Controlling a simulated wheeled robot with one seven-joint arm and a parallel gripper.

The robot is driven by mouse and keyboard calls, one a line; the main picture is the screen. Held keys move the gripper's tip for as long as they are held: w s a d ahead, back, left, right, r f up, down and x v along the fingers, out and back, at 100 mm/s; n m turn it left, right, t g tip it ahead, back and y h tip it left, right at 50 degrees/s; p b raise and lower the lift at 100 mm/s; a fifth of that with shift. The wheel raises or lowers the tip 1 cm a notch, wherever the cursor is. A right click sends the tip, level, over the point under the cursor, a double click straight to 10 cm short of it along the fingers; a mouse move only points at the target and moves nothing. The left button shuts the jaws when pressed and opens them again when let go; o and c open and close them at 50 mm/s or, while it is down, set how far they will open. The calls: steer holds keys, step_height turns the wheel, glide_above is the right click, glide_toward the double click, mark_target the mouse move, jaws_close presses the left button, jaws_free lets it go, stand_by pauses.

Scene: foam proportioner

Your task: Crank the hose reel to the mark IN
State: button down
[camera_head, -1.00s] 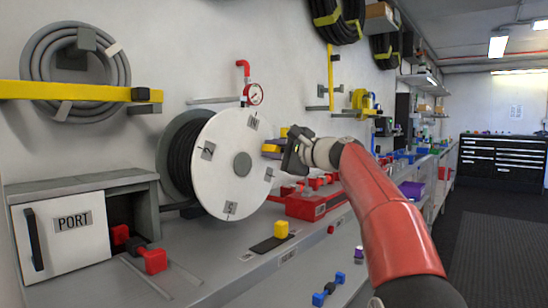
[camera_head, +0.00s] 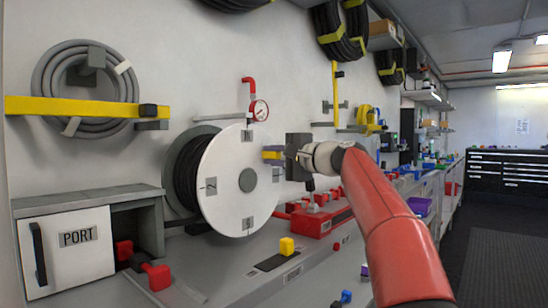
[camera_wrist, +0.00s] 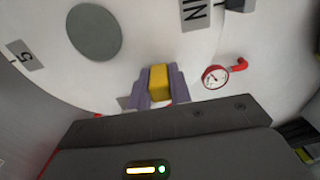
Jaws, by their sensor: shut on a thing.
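The hose reel's white disc (camera_head: 222,200) faces me at the wall, with black hose wound behind it. The IN label (camera_head: 248,136) is at the top of the disc, almost straight above the grey hub (camera_head: 248,180). The label 5 is at the bottom. The yellow crank handle (camera_wrist: 159,82) sits on the disc's upper right. My gripper (camera_wrist: 157,88) is shut on this handle, with a finger on either side. In the wrist view, the IN label (camera_wrist: 196,12) lies close to a dark block (camera_wrist: 240,4) at the disc's edge.
A red-rimmed gauge (camera_head: 259,110) is on the wall above the reel. A cabinet marked PORT (camera_head: 78,237) stands left. A coiled grey hose (camera_head: 50,72) hangs upper left.

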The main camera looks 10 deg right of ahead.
steer(key=c, duration=1.3)
jaws_free()
steer(key=shift+a, duration=0.1)
steer(key=shift+s+d, duration=0.35)
steer(key=b+v, duration=0.2)
steer(key=v, duration=0.5)
